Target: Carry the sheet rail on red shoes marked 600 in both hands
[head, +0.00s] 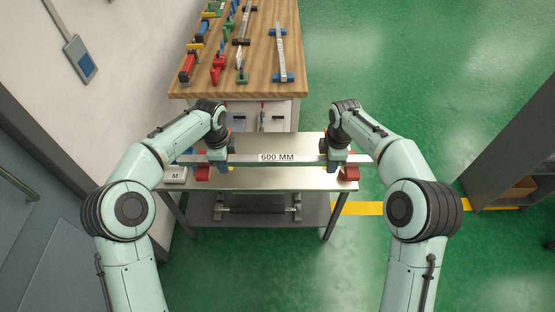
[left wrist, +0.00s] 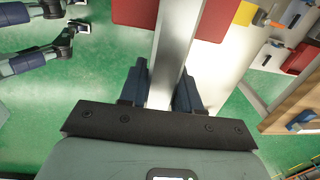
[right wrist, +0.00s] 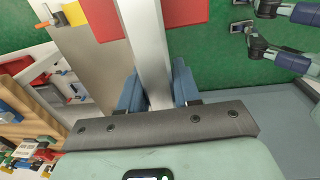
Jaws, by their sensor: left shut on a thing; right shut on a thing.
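The sheet rail (head: 275,158) is a long pale metal bar marked 600 MM. It lies level, left to right, across the steel table in the head view. A red shoe (head: 203,173) shows near its left end and another red shoe (head: 350,173) near its right end. My left gripper (left wrist: 161,88) is shut on the rail, with the bar between its blue fingers, near the left shoe. My right gripper (right wrist: 157,88) is shut on the rail near the right shoe. I cannot tell whether the shoes touch the table.
The steel table (head: 270,180) lies under the rail. Behind is a wooden bench (head: 262,75) with tools and rails. Green floor (head: 420,80) is open to the right.

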